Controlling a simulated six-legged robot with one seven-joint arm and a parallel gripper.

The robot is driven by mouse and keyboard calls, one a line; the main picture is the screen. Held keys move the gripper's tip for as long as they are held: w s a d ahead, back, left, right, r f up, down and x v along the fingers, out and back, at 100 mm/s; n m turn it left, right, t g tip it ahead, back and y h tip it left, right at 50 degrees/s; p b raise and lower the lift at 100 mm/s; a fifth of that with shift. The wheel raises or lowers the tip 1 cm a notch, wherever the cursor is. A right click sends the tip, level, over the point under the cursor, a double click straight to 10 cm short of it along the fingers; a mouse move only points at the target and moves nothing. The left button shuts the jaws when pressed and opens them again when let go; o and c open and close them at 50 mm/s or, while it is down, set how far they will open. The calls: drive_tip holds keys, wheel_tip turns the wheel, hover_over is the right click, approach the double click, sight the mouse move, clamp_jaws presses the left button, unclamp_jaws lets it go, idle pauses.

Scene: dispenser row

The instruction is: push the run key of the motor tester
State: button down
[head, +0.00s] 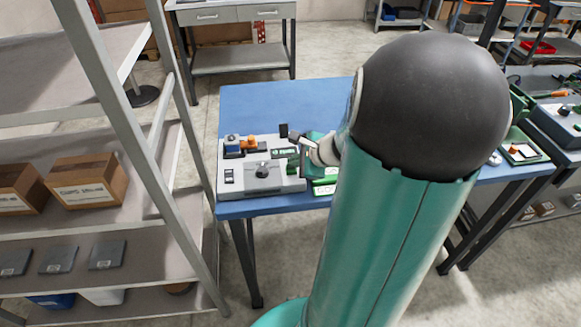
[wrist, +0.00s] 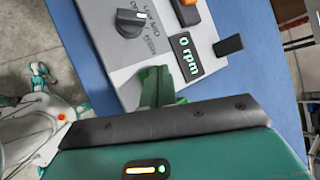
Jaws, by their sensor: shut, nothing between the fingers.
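The motor tester (head: 232,188) is a grey box on the blue table in the head view. It carries a black knob (head: 263,170), a blue and orange motor part and a small display. In the wrist view its grey panel (wrist: 113,45) shows the knob (wrist: 130,22), a display reading "0 rpm" (wrist: 187,54), and part of an orange piece (wrist: 188,3) at the top edge. My gripper (wrist: 158,86) is shut and empty, its green fingers over the panel's lower edge, below the display. Contact cannot be told. I cannot make out the run key; the fingers hide part of the panel.
A black block (wrist: 229,46) stands beside the display. Green-and-white items (head: 325,186) lie right of the tester. A metal shelf with cardboard boxes (head: 88,181) stands close on the left. The table's back left (head: 260,103) is clear. My arm hides much of the table's right side.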

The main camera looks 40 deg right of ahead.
sight(295, 170)
drive_tip(key=shift+f, duration=0.35)
idle(0.3)
drive_tip(key=shift+r, duration=1)
wheel_tip(295, 170, up, 6)
idle(0.5)
idle(0.3)
